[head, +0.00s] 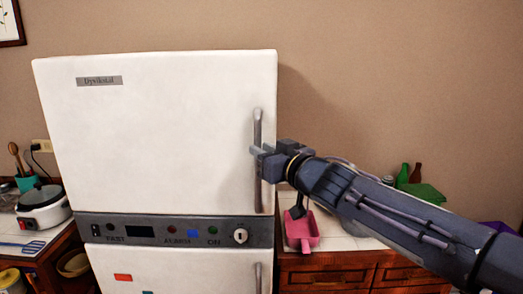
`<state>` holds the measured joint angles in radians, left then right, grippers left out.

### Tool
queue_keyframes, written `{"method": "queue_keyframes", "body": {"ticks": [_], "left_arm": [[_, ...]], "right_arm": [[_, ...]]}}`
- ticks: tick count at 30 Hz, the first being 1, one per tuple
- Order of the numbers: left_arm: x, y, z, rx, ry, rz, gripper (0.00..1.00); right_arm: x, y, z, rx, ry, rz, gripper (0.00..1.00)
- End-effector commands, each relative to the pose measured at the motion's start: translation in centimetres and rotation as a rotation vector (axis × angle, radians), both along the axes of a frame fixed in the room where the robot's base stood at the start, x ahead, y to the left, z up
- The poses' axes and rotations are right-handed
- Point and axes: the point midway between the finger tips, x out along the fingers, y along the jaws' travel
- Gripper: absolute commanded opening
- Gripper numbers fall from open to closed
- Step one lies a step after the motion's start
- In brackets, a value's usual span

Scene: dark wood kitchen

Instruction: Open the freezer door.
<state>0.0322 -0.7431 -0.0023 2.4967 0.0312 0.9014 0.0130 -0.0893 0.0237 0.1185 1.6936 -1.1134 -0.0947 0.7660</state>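The white fridge-freezer stands upright, with a large upper door (150,150) that is closed. A vertical grey metal handle (257,125) runs along this door's right side. A lower white door (175,272) with its own handle (258,278) shows below the dark control panel. My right gripper (260,160) comes in from the right and is at the middle of the upper handle, its fingers overlapping the bar. Whether the fingers are closed tightly on the bar is not clear. My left gripper is out of view.
The control panel (130,231) has a keyhole and coloured buttons. A counter to the right holds a pink dustpan-like item (301,232), green and brown bottles (403,174) and a green item (424,192). A white cooker (42,205) stands on the left counter.

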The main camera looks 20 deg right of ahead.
Motion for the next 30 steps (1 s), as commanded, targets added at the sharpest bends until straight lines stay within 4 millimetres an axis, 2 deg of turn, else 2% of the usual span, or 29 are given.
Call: {"method": "queue_keyframes", "body": {"ticks": [3,6,16,21,30], "left_arm": [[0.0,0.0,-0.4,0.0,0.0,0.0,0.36],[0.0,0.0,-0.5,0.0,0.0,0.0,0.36],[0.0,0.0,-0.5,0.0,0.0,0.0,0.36],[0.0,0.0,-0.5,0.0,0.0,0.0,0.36],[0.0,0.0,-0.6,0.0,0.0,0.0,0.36]], "right_arm": [[1.6,0.6,-0.1,-0.002,0.002,0.001,0.22],[2.3,0.8,-0.1,-0.001,0.001,0.001,0.22],[2.7,0.8,0.0,-0.001,0.001,-0.002,0.22],[2.7,0.8,0.0,-0.001,0.001,-0.002,0.0],[2.6,0.8,0.0,-0.001,0.001,-0.003,0.0]]}}
